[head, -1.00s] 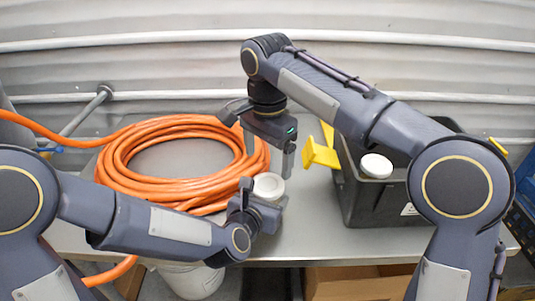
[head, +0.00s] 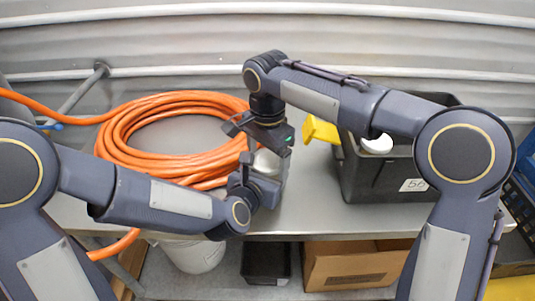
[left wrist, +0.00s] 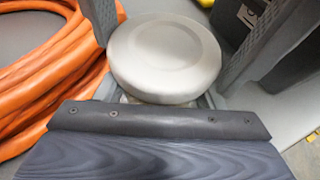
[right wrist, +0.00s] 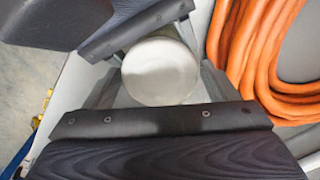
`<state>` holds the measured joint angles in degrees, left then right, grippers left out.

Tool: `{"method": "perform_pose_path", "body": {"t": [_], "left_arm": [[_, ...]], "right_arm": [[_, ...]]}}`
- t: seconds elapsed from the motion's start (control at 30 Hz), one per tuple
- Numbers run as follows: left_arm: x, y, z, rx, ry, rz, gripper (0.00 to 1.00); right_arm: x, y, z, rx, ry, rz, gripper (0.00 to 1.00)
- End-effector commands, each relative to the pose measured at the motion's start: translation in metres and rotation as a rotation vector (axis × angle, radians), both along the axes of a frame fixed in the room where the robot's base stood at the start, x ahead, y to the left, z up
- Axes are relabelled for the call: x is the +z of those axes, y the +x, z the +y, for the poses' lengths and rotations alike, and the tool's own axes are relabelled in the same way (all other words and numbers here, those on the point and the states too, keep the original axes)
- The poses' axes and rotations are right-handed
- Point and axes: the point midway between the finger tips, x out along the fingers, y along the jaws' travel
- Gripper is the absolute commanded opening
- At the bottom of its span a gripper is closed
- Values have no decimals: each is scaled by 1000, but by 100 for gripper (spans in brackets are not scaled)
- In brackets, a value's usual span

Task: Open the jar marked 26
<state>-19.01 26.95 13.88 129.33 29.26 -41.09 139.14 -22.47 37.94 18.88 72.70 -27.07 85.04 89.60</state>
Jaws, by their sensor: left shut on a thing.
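A jar with a round off-white lid (head: 267,163) stands near the table's front edge, right of the hose, mostly hidden by my grippers in the head view. Its lid shows from above in the left wrist view (left wrist: 165,58) and right wrist view (right wrist: 160,72). No number on it is visible. My left gripper (head: 262,180) is shut on the jar below the lid. My right gripper (head: 268,160) is over the jar, pointing down, with its fingers on opposite sides of the lid. It looks open, with narrow gaps beside the lid in the right wrist view.
A coiled orange hose (head: 125,150) lies close on the left. A black bin (head: 375,185) labelled 56 stands on the right, with a white round object (head: 377,144) and a yellow piece (head: 320,130) at its edge. Bare grey table (head: 310,205) lies between jar and bin.

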Motion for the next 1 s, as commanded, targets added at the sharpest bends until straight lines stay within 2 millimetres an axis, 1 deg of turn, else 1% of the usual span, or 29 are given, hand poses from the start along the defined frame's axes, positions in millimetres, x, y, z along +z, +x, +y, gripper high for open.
{"method": "perform_pose_path", "body": {"t": [0.03,0.27,0.37,0.47,0.57,0.7,0.8,0.9,1.0], "left_arm": [[0,0,0,0,0,-1,0],[0,0,0,0,0,-1,0],[0,0,0,0,0,-1,0],[1,0,0,0,0,-1,0],[1,0,0,0,0,-1,0],[1,0,0,0,0,-1,0],[1,0,0,0,0,-1,0],[1,0,0,0,0,-1,0],[1,0,0,0,0,-1,0]], "right_arm": [[0,0,0,0,0,0,73],[0,0,0,0,0,0,43],[0,0,0,8,0,0,42],[0,0,0,95,0,0,42],[1,0,0,289,1,-1,42],[1,0,0,597,1,-1,42],[1,0,0,765,1,0,42],[1,0,0,861,1,0,42],[1,0,0,892,1,-1,42]]}}
